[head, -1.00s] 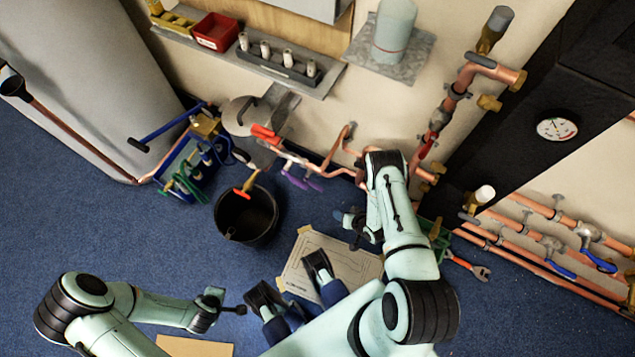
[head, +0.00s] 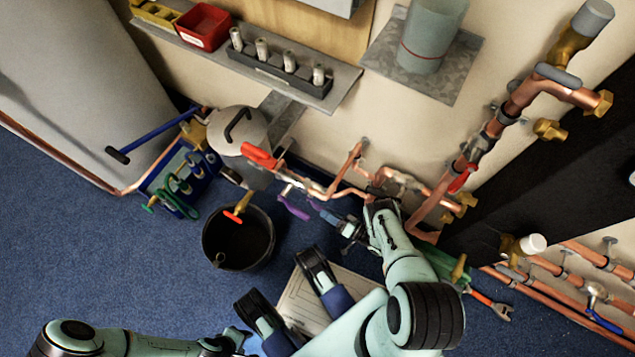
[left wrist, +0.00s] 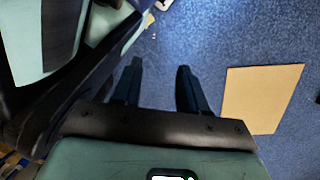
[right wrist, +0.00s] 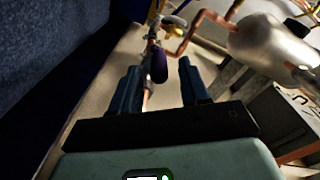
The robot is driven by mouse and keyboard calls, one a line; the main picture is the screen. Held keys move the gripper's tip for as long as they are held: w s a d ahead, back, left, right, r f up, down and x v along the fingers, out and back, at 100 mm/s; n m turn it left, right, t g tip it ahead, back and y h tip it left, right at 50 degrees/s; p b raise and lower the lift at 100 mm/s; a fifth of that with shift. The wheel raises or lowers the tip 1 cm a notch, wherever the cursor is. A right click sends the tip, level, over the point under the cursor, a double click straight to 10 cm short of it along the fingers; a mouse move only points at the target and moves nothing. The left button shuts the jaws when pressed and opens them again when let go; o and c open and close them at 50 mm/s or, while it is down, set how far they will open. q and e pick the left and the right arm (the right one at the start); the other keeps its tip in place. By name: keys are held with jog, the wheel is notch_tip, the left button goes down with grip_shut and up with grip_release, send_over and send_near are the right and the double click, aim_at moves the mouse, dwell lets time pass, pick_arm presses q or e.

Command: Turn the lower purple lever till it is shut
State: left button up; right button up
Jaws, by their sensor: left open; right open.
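The purple lever (head: 294,208) hangs below the copper pipework, right of the black bucket, in the head view. In the right wrist view the lever (right wrist: 159,64) shows dark purple, end toward me, between the finger lines. Only one purple lever is clear to me. My right gripper (head: 328,215) is open, its fingers pointing left at the lever with a small gap in the head view. I cannot tell how deep the lever lies between the fingers. My left gripper (left wrist: 160,66) is open and empty above the blue floor, low in the head view.
A black bucket (head: 210,240) stands left of the lever. A red lever (head: 260,157) and copper pipes (head: 345,170) are just above. A shelf (head: 345,92) with small items juts from the wall. A cardboard sheet (left wrist: 262,98) lies on open floor.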

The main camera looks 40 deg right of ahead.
aim_at(318, 206)
jog(key=b+x, duration=0.1)
jog(key=x, duration=0.4)
jog(key=shift+w, duration=0.1)
pick_arm(q)
jog(key=shift+s+f+g, duration=0.2)
jog(key=shift+s+f, duration=0.05)
jog(key=shift+s, duration=0.3)
jog(key=shift+s+f+g, duration=0.2)
jog(key=shift+s+f, duration=0.05)
jog(key=shift+s, duration=0.3)
pick_arm(e)
grip_shut()
